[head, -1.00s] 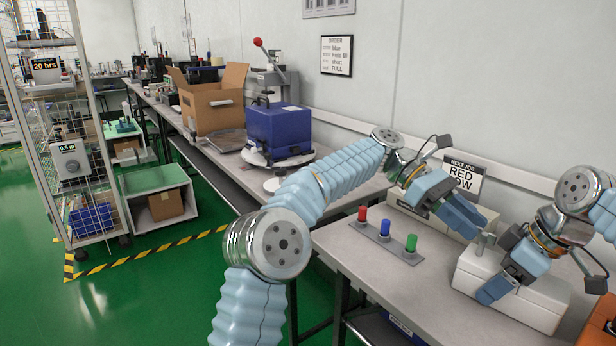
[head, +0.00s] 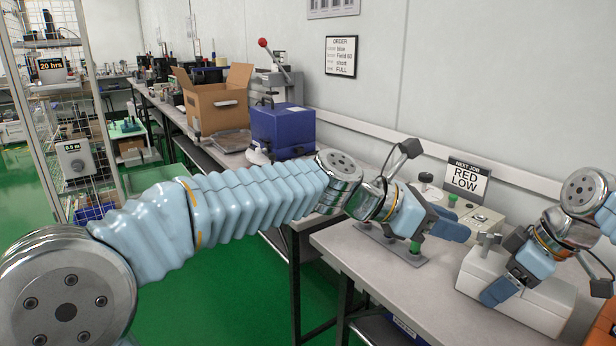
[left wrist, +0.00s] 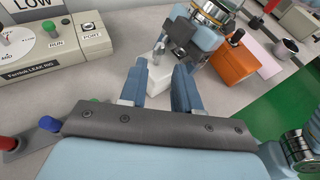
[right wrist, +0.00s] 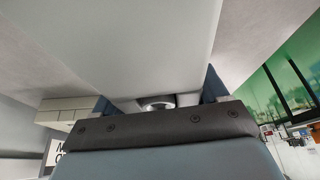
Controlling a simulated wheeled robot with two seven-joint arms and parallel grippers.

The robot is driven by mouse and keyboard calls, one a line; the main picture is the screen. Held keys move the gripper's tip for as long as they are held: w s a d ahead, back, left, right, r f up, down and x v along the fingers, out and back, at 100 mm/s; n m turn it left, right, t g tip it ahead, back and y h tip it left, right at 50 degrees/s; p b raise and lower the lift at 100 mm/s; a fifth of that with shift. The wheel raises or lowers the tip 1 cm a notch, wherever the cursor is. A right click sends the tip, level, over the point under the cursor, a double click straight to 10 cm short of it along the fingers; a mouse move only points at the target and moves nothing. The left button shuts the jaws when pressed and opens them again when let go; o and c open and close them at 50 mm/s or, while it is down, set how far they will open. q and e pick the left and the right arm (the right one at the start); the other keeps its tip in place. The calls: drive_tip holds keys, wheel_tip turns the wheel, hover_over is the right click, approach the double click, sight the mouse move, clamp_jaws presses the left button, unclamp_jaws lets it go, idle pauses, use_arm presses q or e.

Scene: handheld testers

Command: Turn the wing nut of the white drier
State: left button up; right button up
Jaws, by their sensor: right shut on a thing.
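The white drier (head: 530,304) is a white block on the right of the bench, with a small grey metal fitting, apparently its wing nut (head: 487,241), at its top left. In the left wrist view the drier (left wrist: 158,82) shows beyond my fingers. My right gripper (head: 507,287) is shut on the drier's body, and its white surface (right wrist: 140,45) fills much of the right wrist view. My left gripper (head: 452,226) is open and empty, left of and above the drier, apart from the wing nut. Its fingers hide part of the bench behind.
An orange box (left wrist: 233,62) is beyond the drier. Bare bench lies front left of the drier.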

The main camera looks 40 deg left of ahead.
use_arm(q)
drive_tip(key=s+a+r+m, duration=0.1)
drive_tip(key=s+a+r, duration=0.2)
drive_tip(key=s+a, duration=0.15)
drive_tip(key=w+a+n+g+y, duration=0.1)
drive_tip(key=a+n+y, duration=0.5)
drive_tip(key=a+n, duration=0.5)
drive_tip(key=w+a+f+n+g+y, duration=0.1)
drive_tip(key=a+n+y, duration=0.6)
drive_tip(key=n, duration=1.5)
drive_tip(key=a+g, duration=0.1)
drive_tip(key=a, duration=0.3)
drive_tip(key=shift+w+a+f+n+g, duration=0.15)
drive_tip(key=shift+w+a+n+g, duration=0.05)
drive_tip(key=shift+a+n+g, duration=0.1)
